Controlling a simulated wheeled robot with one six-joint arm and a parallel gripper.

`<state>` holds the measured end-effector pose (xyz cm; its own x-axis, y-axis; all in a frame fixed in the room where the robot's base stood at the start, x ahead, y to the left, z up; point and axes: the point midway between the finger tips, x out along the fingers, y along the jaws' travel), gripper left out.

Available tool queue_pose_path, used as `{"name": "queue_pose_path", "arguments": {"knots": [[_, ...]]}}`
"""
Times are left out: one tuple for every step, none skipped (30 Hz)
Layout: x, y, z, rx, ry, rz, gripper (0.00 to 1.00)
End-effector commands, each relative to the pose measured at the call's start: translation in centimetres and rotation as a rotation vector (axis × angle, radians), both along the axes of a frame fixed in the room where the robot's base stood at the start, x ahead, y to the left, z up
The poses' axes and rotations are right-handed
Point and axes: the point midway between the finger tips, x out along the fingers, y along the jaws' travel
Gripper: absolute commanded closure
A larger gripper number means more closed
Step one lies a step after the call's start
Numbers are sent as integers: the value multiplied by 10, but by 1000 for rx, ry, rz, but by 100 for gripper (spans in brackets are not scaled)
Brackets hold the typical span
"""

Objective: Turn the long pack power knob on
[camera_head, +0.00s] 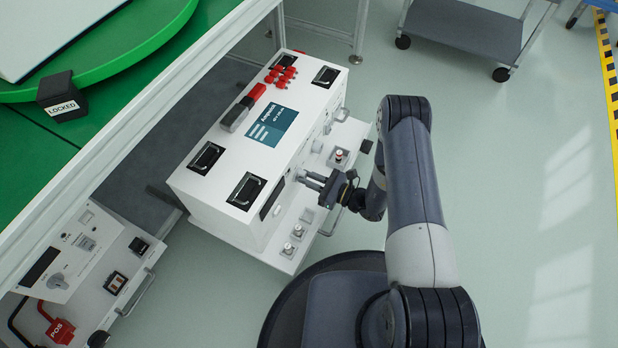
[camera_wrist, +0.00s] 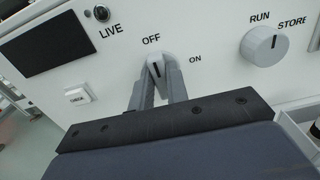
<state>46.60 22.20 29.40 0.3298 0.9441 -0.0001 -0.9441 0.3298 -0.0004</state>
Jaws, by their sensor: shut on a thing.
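The long pack (camera_head: 222,185) is a large white box on a low shelf, with a blue label on top. Its power knob (camera_wrist: 155,62) is a light knob on the front panel, with OFF printed above and ON to the right. Its dark mark points up towards OFF. My gripper (camera_wrist: 158,78) has its two fingers on either side of the knob and is shut on it. In the head view my gripper (camera_head: 311,180) reaches the pack's front face from the right, and the knob is hard to make out there.
A RUN/STORE knob (camera_wrist: 264,46) sits right of the power knob. A dark display (camera_wrist: 47,44) and a LIVE lamp (camera_wrist: 101,13) are to the left. Another white unit (camera_head: 75,255) stands at lower left. A green turntable (camera_head: 120,62) with a LOCKED block (camera_head: 60,95) is at upper left. Open floor lies right.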

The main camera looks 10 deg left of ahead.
Motion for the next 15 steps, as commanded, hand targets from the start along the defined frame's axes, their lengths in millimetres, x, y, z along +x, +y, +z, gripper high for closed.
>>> {"name": "queue_pose_path", "arguments": {"knots": [[0, 0, 0, 0, 1, 1, 95], [0, 0, 0, 0, 1, 1, 98], [0, 0, 0, 0, 1, 1, 100], [0, 0, 0, 0, 1, 1, 100], [-1, 0, 0, 0, 1, 1, 100], [-1, 0, 0, 0, 1, 1, 100], [-1, 0, 0, 0, 1, 1, 100], [-1, 0, 0, 1, 2, 1, 100], [-1, 0, 0, 1, 4, 1, 100], [-1, 0, 0, 2, 6, 1, 100], [-1, 0, 0, 3, 9, 1, 100], [0, 0, -1, 6, 16, 1, 100], [0, 0, -1, 8, 24, 1, 100], [0, 0, -1, 11, 31, 1, 100], [0, 0, -1, 15, 43, 1, 100]]}}
